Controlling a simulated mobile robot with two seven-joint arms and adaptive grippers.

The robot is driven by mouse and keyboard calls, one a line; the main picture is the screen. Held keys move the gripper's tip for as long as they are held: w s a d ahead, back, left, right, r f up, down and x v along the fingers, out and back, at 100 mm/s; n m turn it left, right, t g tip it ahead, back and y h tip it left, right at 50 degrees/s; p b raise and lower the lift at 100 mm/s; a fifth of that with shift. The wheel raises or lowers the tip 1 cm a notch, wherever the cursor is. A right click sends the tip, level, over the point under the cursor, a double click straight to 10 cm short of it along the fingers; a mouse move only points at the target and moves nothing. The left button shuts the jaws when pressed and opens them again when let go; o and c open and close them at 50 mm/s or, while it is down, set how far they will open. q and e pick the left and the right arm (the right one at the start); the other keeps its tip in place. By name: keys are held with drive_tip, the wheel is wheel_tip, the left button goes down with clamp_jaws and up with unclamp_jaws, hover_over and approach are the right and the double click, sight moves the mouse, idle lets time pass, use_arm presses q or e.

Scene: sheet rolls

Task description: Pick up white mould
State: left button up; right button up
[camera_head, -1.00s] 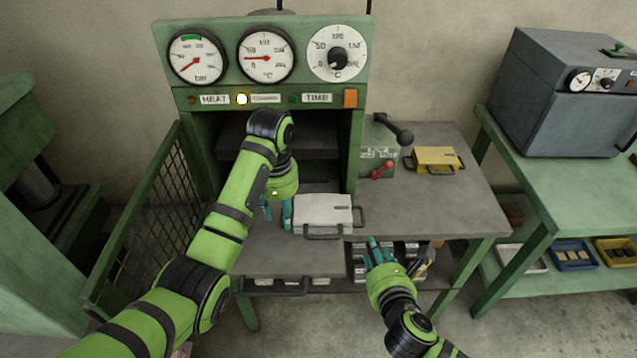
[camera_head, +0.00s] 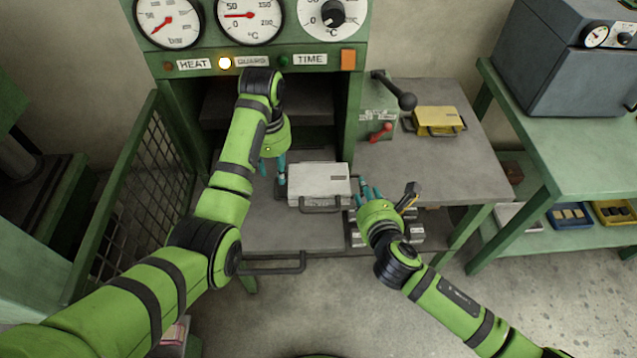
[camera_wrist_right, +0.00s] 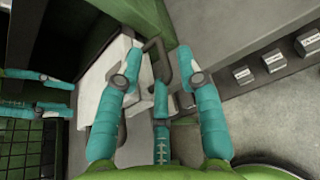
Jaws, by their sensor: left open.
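The white mould (camera_head: 318,180) is a flat light box with dark handles on its front and right sides. It rests on the grey plate in front of the press and shows in the right wrist view (camera_wrist_right: 106,88). My left gripper (camera_head: 272,176) is open at the mould's left side, fingers pointing down. My right gripper (camera_head: 366,188) is at the right side, by the handle. In the right wrist view its teal fingers (camera_wrist_right: 158,72) are spread, with the handle between them. Whether any finger touches the mould, I cannot tell.
The green press (camera_head: 180,112) stands behind, with a mesh guard (camera_head: 148,190) on the left. A yellow mould (camera_head: 438,120) and a red lever (camera_head: 381,131) are to the right. Small trays (camera_head: 572,216) sit on a lower shelf at far right.

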sight(276, 181)
use_arm(q)
drive_tip(key=shift+w+f, duration=0.1)
drive_tip(key=shift+f, duration=2.2)
use_arm(e)
drive_tip(key=shift+x, duration=2.35)
drive_tip(key=shift+r, duration=0.1)
use_arm(q)
drive_tip(key=shift+r, duration=0.1)
use_arm(e)
drive_tip(key=shift+s, duration=0.1)
use_arm(q)
drive_tip(key=shift+a, duration=0.1)
clamp_jaws()
use_arm(e)
clamp_jaws()
